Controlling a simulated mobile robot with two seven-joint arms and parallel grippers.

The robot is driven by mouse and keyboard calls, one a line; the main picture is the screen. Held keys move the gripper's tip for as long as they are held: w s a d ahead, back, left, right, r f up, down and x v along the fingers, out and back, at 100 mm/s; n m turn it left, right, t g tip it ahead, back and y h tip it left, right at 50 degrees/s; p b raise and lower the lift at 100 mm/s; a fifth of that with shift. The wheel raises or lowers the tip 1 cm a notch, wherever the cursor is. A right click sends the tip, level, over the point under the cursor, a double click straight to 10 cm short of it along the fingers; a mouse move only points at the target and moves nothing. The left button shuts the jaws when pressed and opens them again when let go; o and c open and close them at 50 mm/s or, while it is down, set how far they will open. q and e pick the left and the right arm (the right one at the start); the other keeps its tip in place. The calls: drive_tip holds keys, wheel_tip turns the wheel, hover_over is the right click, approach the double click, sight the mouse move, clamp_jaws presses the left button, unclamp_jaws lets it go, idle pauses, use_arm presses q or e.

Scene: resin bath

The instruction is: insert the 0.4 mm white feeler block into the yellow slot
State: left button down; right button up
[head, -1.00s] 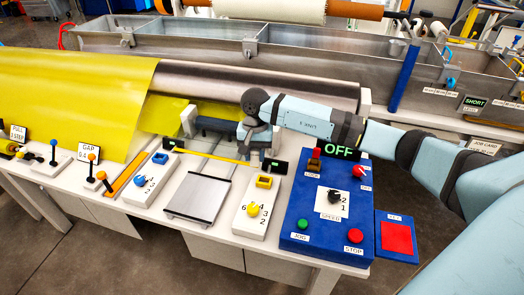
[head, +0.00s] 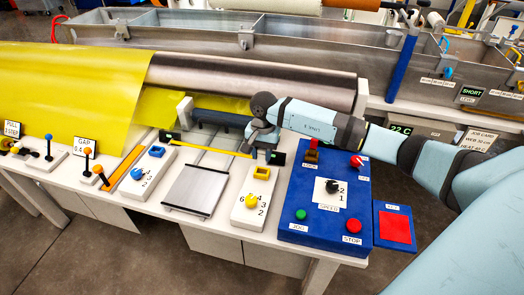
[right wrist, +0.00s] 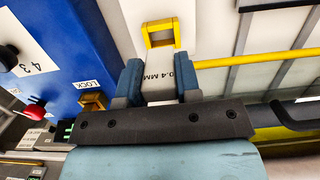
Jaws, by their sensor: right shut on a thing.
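My right gripper (right wrist: 160,80) is shut on the white feeler block (right wrist: 157,90), which sits between its two blue-grey fingers. The yellow slot (right wrist: 160,34) is a yellow square frame just beyond the fingertips in the right wrist view. In the head view the yellow slot (head: 262,173) is on the white panel with the yellow knob. My right gripper (head: 263,148) is just behind it there, and the block cannot be made out. Whether block and slot touch is unclear. My left gripper is not in view.
A blue control box (head: 300,240) with buttons and knobs stands right of the slot panel. A second panel with a blue slot (head: 157,151) stands to the left. A metal plate (head: 197,190) lies between them. A yellow bar (right wrist: 250,59) runs close to the gripper.

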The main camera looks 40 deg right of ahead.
sight(262, 164)
drive_tip(key=shift+f+b, duration=0.6)
drive_tip(key=shift+f, duration=0.75)
drive_tip(key=shift+f+b, duration=0.9)
drive_tip(key=shift+f, duration=0.5)
drive_tip(key=o, duration=1)
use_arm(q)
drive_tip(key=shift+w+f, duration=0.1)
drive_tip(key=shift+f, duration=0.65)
use_arm(e)
drive_tip(key=r, duration=0.4)
drive_tip(key=d+r, duration=0.1)
drive_tip(key=r, duration=0.4)
drive_tip(key=w+r, duration=0.1)
drive_tip(key=r, duration=0.3)
drive_tip(key=shift+d+r, duration=0.15)
drive_tip(key=shift+r, duration=0.25)
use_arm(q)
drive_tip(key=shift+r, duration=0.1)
